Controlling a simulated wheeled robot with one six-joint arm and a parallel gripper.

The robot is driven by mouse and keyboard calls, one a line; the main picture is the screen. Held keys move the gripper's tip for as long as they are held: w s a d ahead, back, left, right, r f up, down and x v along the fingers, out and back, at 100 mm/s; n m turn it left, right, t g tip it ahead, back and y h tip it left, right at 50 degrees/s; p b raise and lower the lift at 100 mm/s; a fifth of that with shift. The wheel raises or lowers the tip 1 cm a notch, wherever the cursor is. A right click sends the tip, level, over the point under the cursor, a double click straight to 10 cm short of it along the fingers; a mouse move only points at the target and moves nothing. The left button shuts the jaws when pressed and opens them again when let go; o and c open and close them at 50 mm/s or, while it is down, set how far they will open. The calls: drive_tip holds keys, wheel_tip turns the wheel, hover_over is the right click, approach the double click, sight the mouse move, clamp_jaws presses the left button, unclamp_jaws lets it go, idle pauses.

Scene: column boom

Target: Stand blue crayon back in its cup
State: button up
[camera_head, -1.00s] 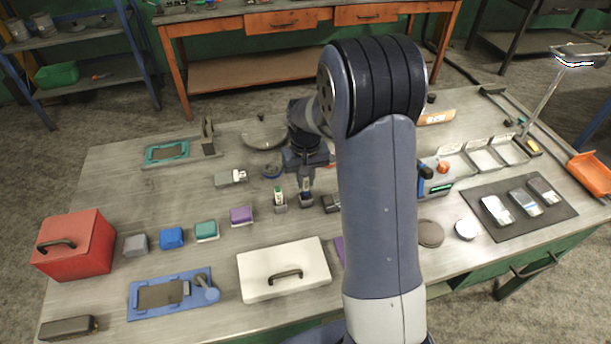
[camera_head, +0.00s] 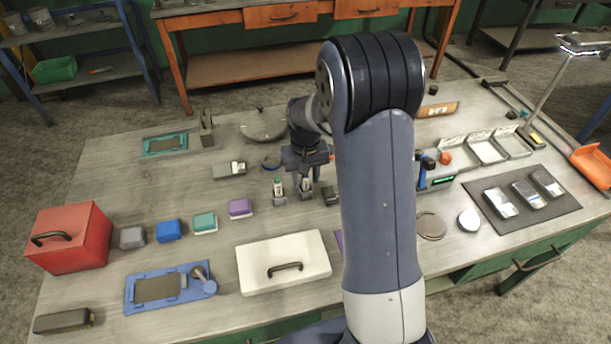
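My gripper (camera_head: 306,172) points down over the middle of a short row of small grey cups, left of my upper arm. A slim upright piece with a pale body (camera_head: 306,184) stands between or just below its fingers, in line with the middle cup (camera_head: 306,196). It may be the blue crayon, but its colour is too small to tell. The fingers are too small to show whether they grip it. To the left, a green-topped crayon (camera_head: 278,181) stands in its own grey cup (camera_head: 279,196). A dark grey holder (camera_head: 330,196) is to the right, partly behind my arm.
The white lidded box (camera_head: 252,252) lies in front of the cups. A purple block (camera_head: 240,208), teal block (camera_head: 204,222) and blue block (camera_head: 168,230) lie to the left. A round dish (camera_head: 263,126) is behind. My arm hides the table's middle right.

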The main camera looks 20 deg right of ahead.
wheel_tip(320, 180, up, 11)
drive_tip(key=shift+f+b, duration=0.1)
drive_tip(key=shift+b, duration=0.45)
idle(0.5)
wheel_tip(320, 180, down, 11)
drive_tip(key=shift+r+p, duration=0.1)
drive_tip(key=shift+p, duration=0.5)
drive_tip(key=shift+r+p, duration=0.5)
drive_tip(key=shift+r, duration=0.1)
drive_tip(key=shift+r+p, duration=0.5)
drive_tip(key=shift+r, duration=0.3)
